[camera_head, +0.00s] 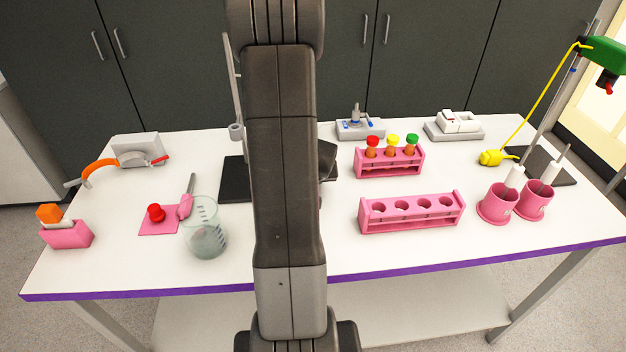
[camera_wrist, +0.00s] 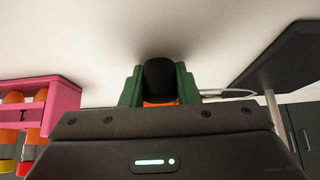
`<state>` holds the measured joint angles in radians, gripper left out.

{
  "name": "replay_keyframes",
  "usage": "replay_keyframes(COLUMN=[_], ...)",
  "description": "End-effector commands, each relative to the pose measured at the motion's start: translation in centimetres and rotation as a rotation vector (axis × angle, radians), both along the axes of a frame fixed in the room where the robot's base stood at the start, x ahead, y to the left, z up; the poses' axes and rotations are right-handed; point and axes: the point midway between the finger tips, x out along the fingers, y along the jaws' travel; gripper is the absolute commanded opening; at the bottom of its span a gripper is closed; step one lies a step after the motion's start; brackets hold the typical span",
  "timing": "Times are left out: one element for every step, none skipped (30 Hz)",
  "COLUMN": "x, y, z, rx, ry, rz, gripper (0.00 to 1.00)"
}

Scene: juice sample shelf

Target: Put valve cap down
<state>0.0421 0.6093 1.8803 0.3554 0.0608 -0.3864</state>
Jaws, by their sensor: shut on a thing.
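In the wrist view, my gripper (camera_wrist: 159,84) has its two green fingers closed on a dark, rounded thing (camera_wrist: 160,76), which I take for the valve cap. A strip of orange shows just below it, between the fingers. White table surface lies beyond it; whether the held thing touches the table I cannot tell. In the head view, my arm hides the fingers and the held thing. A red knob-like thing (camera_head: 155,212) sits on a pink mat (camera_head: 157,228) at the left.
A glass beaker (camera_head: 205,235) stands left of my arm. A pink rack with capped tubes (camera_head: 390,163) and an empty-looking pink rack (camera_head: 411,213) stand right. A dark stand base (camera_head: 235,180) is partly behind my arm. Pink cups (camera_head: 497,203) stand near the right edge.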

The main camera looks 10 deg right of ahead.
Motion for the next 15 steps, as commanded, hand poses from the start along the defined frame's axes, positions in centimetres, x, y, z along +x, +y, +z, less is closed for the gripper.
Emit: replay_keyframes(x=[0.0,0.0,0.0,0.0,0.0,0.0,0.0,-0.1,-0.1,-0.1,-0.1,-0.2,-0.2,-0.2,-0.3], y=[0.0,0.0,0.0,0.0,0.0,0.0,0.0,0.0,0.0,0.0,0.0,0.0,0.0,0.0,0.0], z=[-0.4,-0.4,-0.6,-0.6,-0.7,-0.9,-1.0,-1.1,-1.2,-1.3,-1.4,-1.3,-1.4,-1.4,-1.5], rx=[0.0,0.0,0.0,0.0,0.0,0.0,0.0,0.0,0.001,0.001,0.001,0.001,0.001,0.001,0.002], ry=[0.0,0.0,0.0,0.0,0.001,0.001,0.002,0.002,0.003,0.004,0.005,0.007,0.008,0.009,0.011], rz=[0.0,0.0,0.0,0.0,0.0,0.0,0.0,0.0,0.001,0.001,0.0,0.0,0.0,0.0,0.0], gripper=[0.0,0.0,0.0,0.0,0.0,0.0,0.0,0.0,0.0,0.0,0.0,0.0,0.0,0.32,0.4])
